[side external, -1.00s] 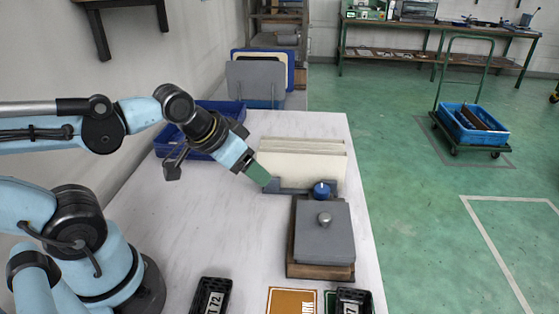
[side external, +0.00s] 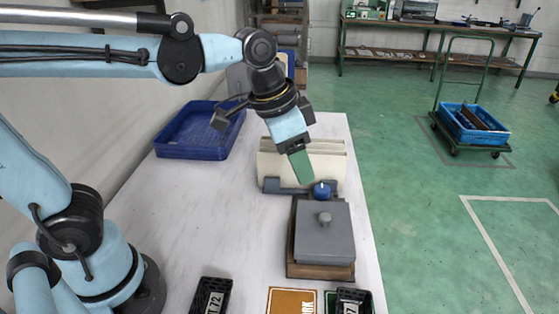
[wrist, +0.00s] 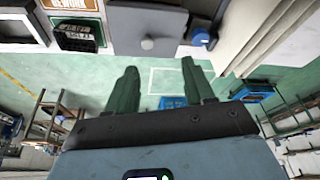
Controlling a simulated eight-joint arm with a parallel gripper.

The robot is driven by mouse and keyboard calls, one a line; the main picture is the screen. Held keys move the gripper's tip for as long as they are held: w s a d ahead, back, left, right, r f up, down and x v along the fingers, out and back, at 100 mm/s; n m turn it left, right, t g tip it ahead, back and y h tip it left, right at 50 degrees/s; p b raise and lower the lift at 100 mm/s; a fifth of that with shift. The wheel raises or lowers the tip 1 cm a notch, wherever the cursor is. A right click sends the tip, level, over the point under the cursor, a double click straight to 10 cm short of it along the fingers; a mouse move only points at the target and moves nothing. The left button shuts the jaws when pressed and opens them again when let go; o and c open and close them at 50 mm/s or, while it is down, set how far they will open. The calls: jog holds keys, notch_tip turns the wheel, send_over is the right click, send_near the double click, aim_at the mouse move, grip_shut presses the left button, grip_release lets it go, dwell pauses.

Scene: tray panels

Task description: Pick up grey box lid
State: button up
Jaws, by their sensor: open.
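The grey box lid (side external: 334,241) lies flat on a brown box (side external: 306,271) on the white table. It has a round metal knob (side external: 324,218) on top. In the wrist view the lid (wrist: 128,22) shows at the top with its knob (wrist: 148,44). My gripper (side external: 304,178) has green fingers and is above and behind the lid, in front of the cream panels. In the wrist view my gripper (wrist: 157,65) is open, with its two fingers spread and nothing between them.
A blue knob (side external: 321,190) stands just behind the lid. Upright cream panels (side external: 327,166) stand in a grey holder behind it. A blue tray (side external: 190,145) is at back left. The table's middle left is clear.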

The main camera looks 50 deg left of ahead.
aim_at(325, 216)
jog(key=shift+m+g, duration=0.4)
jog(key=shift+m, duration=0.3)
jog(key=shift+w+d+r+x, duration=0.1)
jog(key=shift+d+x, duration=0.3)
jog(key=shift+x, duration=1.6)
jog(key=shift+w+d+r+x, duration=0.1)
jog(key=shift+d+x, duration=0.35)
jog(key=shift+x, duration=1.55)
jog(key=shift+w+d+r+x, duration=0.1)
jog(key=shift+d+x, duration=0.3)
jog(key=shift+x, duration=1.6)
jog(key=shift+c, duration=0.2)
grip_shut()
